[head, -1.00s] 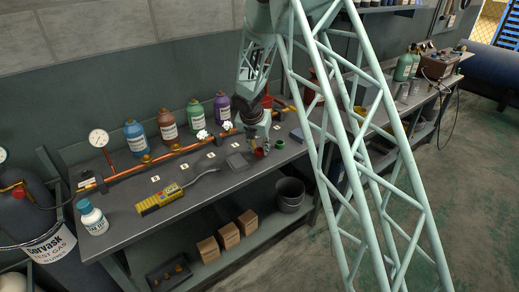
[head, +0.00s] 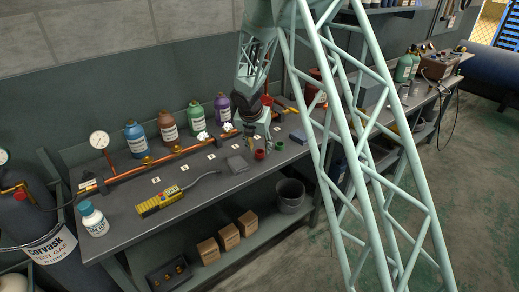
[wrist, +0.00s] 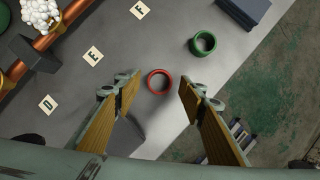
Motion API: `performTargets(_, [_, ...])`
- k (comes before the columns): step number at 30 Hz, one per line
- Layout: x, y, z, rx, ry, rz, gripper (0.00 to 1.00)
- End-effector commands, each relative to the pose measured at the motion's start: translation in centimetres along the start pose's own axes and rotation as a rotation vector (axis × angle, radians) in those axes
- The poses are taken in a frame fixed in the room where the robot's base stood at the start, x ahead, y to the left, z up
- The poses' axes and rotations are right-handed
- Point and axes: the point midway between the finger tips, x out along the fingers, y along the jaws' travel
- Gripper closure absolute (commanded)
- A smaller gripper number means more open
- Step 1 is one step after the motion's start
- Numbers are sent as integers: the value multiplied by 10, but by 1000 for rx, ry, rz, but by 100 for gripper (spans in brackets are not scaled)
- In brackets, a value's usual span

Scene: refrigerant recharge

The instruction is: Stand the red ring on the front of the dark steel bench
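The red ring (head: 259,154) is on the dark steel bench (head: 212,183), near its front edge. In the wrist view the red ring (wrist: 159,82) shows its round opening towards the camera, and bench top surrounds it. My gripper (wrist: 158,97) is open, with one finger to each side of the ring in the picture and nothing between them touching it. In the head view my gripper (head: 267,136) is above and behind the ring, apart from it; its fingertips are small there.
A green ring (wrist: 204,43) sits to the right of the red one, with a dark block (wrist: 243,12) beyond. A copper pipe (head: 160,157) with valves runs along the back before several bottles. A yellow instrument (head: 160,200) lies to the left. A bucket (head: 290,196) stands on the lower shelf.

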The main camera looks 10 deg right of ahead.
Motion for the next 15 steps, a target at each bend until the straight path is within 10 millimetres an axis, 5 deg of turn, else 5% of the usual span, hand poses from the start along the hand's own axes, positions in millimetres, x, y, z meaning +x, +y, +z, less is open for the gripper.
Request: performTargets(15, [-71, 0, 1, 0, -1, 1, 62])
